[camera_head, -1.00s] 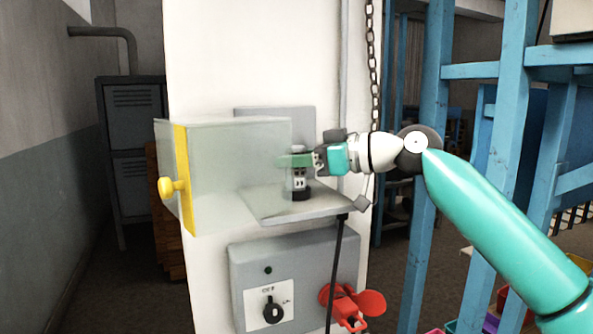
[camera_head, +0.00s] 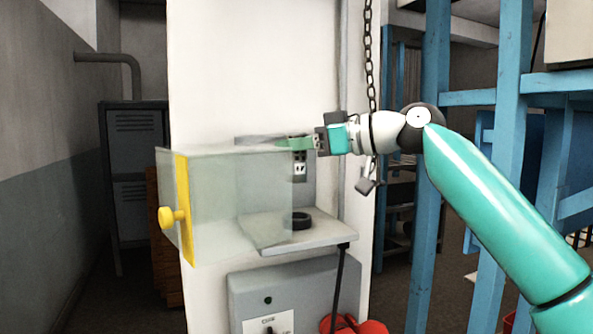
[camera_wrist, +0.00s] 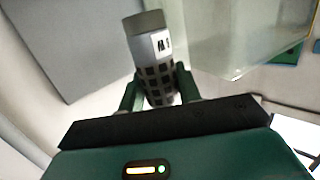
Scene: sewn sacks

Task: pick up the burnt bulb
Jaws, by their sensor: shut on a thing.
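The burnt bulb (camera_head: 299,168) is a grey, upright piece with a white label bearing dark marks. My gripper (camera_head: 298,143) is shut on its upper part and holds it above the black ring-shaped socket (camera_head: 298,221), clear of it. In the wrist view the bulb (camera_wrist: 150,55) sits between the two green fingers of my gripper (camera_wrist: 158,88), with its dark-squared body and label showing. A clear box-like guard (camera_head: 235,205) with a yellow edge and knob stands just left of the bulb and overlaps the fingertips in the head view.
The socket rests on a grey shelf (camera_head: 320,233) fixed to a white pillar (camera_head: 255,70). A grey control box (camera_head: 245,290) with a dial is below, beside a red object (camera_head: 360,327). A chain (camera_head: 370,60) hangs behind my wrist. Blue framework (camera_head: 427,190) stands at the right.

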